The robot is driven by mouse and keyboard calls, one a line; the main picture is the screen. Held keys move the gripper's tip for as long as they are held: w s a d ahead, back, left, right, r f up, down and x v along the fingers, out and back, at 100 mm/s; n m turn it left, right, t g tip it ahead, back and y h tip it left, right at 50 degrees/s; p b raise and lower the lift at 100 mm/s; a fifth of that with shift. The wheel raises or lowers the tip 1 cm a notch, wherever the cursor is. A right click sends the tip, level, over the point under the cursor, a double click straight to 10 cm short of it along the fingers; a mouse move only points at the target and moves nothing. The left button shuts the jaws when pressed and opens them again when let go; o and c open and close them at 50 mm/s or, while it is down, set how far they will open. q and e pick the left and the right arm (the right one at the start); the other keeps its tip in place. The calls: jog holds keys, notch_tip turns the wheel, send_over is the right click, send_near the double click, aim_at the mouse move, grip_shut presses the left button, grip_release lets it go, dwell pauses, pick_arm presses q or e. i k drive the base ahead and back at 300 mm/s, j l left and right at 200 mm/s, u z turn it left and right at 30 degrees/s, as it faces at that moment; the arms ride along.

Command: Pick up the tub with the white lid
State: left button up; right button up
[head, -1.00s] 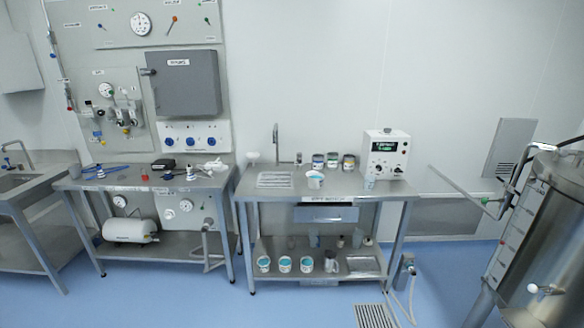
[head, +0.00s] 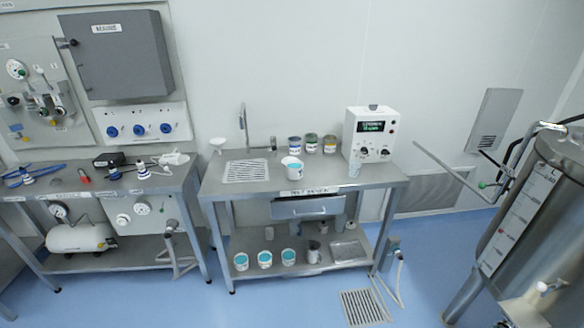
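Three small tubs stand in a row at the back of the middle steel table (head: 208,187): a left one (head: 294,145), a middle one (head: 311,144) and a right one with a yellowish band (head: 330,146). Neither of my grippers is in view.
A white instrument box (head: 368,135) stands at the table's right, with a clear cup (head: 354,168) in front. A drain grid (head: 246,171) and a tap (head: 242,125) are at its left. A steel tank (head: 530,230) stands at the right.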

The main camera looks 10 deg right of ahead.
aim_at(294, 170)
jog(key=i, duration=1.5)
jog(key=z, duration=0.15)
